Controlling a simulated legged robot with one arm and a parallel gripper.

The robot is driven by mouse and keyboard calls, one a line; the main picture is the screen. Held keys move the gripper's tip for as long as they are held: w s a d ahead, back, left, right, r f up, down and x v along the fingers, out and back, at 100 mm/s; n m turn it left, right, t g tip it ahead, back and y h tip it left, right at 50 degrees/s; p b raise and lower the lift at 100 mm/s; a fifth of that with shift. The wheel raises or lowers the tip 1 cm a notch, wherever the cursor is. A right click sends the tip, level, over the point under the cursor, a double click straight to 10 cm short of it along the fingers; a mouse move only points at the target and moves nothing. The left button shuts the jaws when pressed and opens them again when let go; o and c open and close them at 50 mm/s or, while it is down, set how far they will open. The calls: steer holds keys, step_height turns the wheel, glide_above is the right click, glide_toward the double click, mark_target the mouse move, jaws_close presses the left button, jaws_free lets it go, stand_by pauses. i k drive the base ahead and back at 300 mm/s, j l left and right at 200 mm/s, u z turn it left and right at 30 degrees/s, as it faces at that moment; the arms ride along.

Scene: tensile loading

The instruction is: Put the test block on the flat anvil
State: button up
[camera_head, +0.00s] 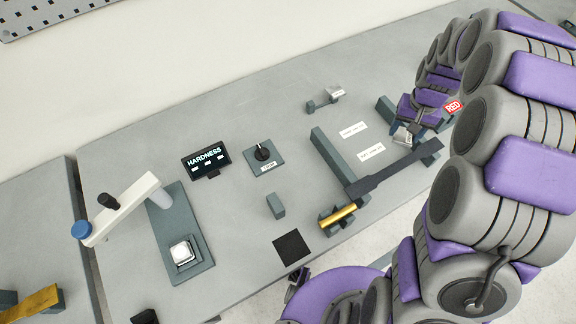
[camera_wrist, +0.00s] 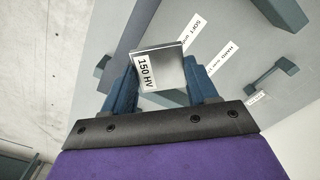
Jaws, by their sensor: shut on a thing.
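My gripper (camera_head: 408,131) is at the right of the bench in the head view, shut on the test block (camera_head: 402,138). In the wrist view, the test block (camera_wrist: 161,66) is a shiny metal square with a "150 HV" label, held between the two blue-grey fingers of the gripper (camera_wrist: 160,76). The hardness tester (camera_head: 172,225) stands at the left, with a white arm over a dark base. A bright, square-topped piece, which looks like the flat anvil (camera_head: 183,251), sits on the base's front, far from my gripper. Any gap under the block cannot be judged.
The "HARDNESS" display (camera_head: 206,159), a knob unit (camera_head: 263,157), a grey block (camera_head: 276,205) and a black mat (camera_head: 291,247) lie between. A brass cylinder (camera_head: 338,215), a dark bar (camera_head: 394,170) and a grey rail (camera_head: 334,157) are nearer my gripper.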

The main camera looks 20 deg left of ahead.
mark_target(180, 251)
steer(key=k+u, duration=0.45)
steer(key=u, duration=0.25)
